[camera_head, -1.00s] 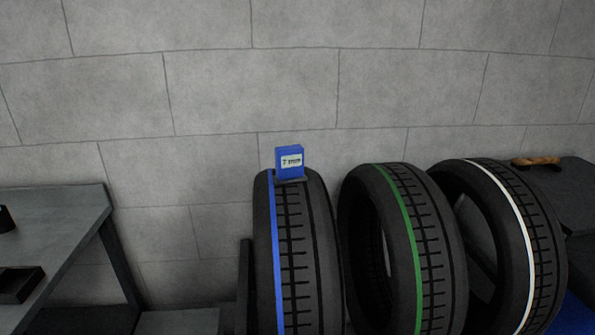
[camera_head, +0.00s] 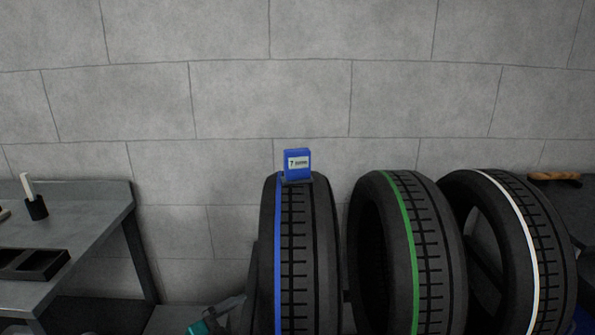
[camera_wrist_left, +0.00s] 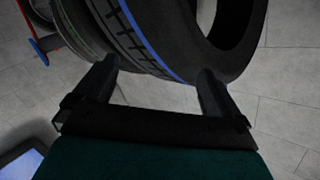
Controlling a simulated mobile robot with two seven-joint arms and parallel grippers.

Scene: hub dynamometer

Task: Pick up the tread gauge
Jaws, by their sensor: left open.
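The tread gauge (camera_head: 297,163) is a small blue box with a white label on a dark base. It stands upright on top of the blue-striped tyre (camera_head: 299,240). My left gripper (camera_head: 232,304) shows only partly at the bottom of the head view, low and left of that tyre and well below the gauge. In the left wrist view the gripper (camera_wrist_left: 158,68) is open with nothing held between its fingers. The blue-striped tyre (camera_wrist_left: 165,45) lies beyond the fingertips there. I cannot make out the gauge in that view. My right gripper is not in view.
A green-striped tyre (camera_head: 414,250) and a white-striped tyre (camera_head: 520,230) stand to the right. A grey bench (camera_head: 95,225) at the left holds a dark tray (camera_head: 38,262) and a small cup (camera_head: 36,208). A block wall is behind; the space above the gauge is clear.

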